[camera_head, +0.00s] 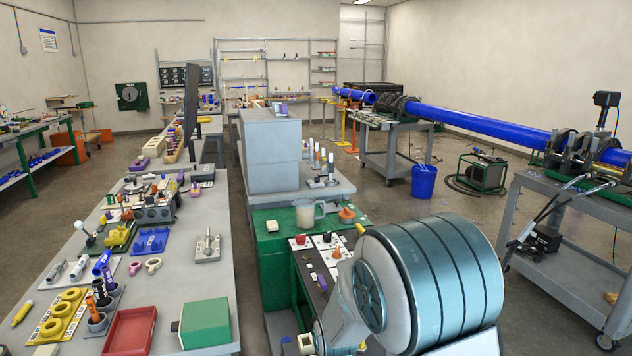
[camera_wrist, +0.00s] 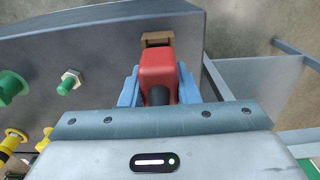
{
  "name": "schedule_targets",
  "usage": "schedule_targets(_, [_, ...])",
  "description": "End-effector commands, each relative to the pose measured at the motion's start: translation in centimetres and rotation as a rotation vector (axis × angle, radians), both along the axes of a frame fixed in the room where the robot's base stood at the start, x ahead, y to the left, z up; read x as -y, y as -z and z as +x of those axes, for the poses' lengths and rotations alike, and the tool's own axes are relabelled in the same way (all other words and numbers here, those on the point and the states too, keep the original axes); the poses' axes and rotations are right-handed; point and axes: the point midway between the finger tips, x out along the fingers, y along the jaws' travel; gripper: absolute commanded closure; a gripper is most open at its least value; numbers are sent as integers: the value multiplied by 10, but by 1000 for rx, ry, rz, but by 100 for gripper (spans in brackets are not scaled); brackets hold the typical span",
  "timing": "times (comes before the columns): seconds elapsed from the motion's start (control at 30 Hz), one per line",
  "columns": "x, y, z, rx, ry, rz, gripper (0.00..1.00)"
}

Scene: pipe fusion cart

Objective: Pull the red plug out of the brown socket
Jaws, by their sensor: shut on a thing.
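The red plug (camera_wrist: 157,62) is in the middle of the wrist view, with a dark cable end toward me. The brown socket (camera_wrist: 157,38) shows just beyond it on the edge of a grey panel. The plug's front end meets or overlaps the socket in this view; I cannot tell how deep it sits. My gripper (camera_wrist: 158,74) has its two blue fingers on either side of the plug and is shut on it. I cannot make out the plug, the socket or my fingers in the head view, where my arm covers the lower right.
Left of the plug, the grey panel (camera_wrist: 60,50) carries a green knob (camera_wrist: 11,86), a green bolt with a hex nut (camera_wrist: 69,81) and yellow fittings (camera_wrist: 14,137). A grey frame (camera_wrist: 255,62) stands to the right. The head view shows a crowded long bench (camera_head: 175,285) at left.

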Motion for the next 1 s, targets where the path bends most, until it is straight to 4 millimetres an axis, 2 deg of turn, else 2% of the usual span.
schedule_targets(1.0, [0, -42, 0, 0, 0, 0, 100])
